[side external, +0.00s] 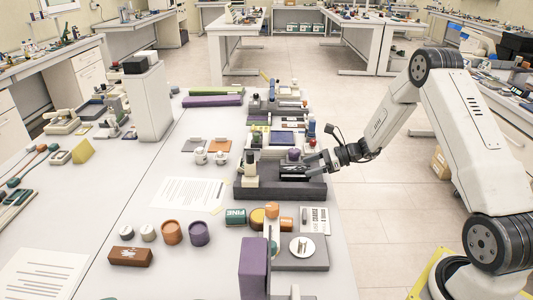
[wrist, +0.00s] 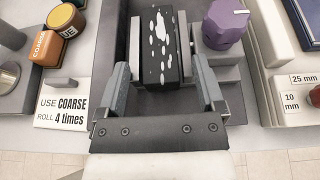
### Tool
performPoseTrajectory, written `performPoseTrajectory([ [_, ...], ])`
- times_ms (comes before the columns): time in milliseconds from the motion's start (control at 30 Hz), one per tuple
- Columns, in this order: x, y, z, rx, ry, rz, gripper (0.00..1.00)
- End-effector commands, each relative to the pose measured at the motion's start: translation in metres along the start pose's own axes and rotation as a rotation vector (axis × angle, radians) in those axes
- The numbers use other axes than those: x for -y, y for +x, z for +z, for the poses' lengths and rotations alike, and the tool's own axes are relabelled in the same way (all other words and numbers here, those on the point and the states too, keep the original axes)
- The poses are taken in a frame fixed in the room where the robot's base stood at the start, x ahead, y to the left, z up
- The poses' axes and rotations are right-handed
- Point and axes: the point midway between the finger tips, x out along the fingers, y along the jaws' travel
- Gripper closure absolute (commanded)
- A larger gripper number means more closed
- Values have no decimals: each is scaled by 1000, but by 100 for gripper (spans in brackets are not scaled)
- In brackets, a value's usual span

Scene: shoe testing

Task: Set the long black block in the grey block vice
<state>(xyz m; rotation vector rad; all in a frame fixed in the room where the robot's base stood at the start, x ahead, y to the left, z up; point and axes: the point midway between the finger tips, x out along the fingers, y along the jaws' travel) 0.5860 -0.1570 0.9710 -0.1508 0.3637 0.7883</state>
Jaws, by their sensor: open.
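The long black block (wrist: 158,45) has white spots on its top. In the wrist view it lies lengthwise between two light upright jaw plates of the grey block vice (wrist: 185,105), whose purple knob (wrist: 226,22) is at the right. I cannot tell whether both plates touch it. My gripper (wrist: 161,68) is open, with one finger on each side of the block's near end and gaps between. In the side view my gripper (side external: 312,167) reaches in from the right over the dark vice base (side external: 280,192). The block is small and partly hidden there.
Orange and yellow-topped rollers (wrist: 62,22) and a "USE COARSE" card (wrist: 62,112) lie left of the vice in the wrist view. A pale block marked 25 mm and 10 mm (wrist: 300,100) is at the right. Papers (side external: 185,192) lie on open bench to the left.

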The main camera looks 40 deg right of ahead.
Motion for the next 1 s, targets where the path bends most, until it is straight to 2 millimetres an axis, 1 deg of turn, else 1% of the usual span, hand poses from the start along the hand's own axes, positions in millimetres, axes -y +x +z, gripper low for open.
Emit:
performPoseTrajectory([
  [67, -1, 0, -3, -7, 6, -1, 6],
  [267, -1, 0, -1, -8, 7, -1, 6],
  [567, -1, -7, 15, -5, 3, 0, 6],
  [667, 0, -6, 13, -7, -2, 26, 6],
  [867, 0, 1, -2, -5, 0, 23, 6],
  [1000, 0, -4, 8, -5, -4, 22, 6],
])
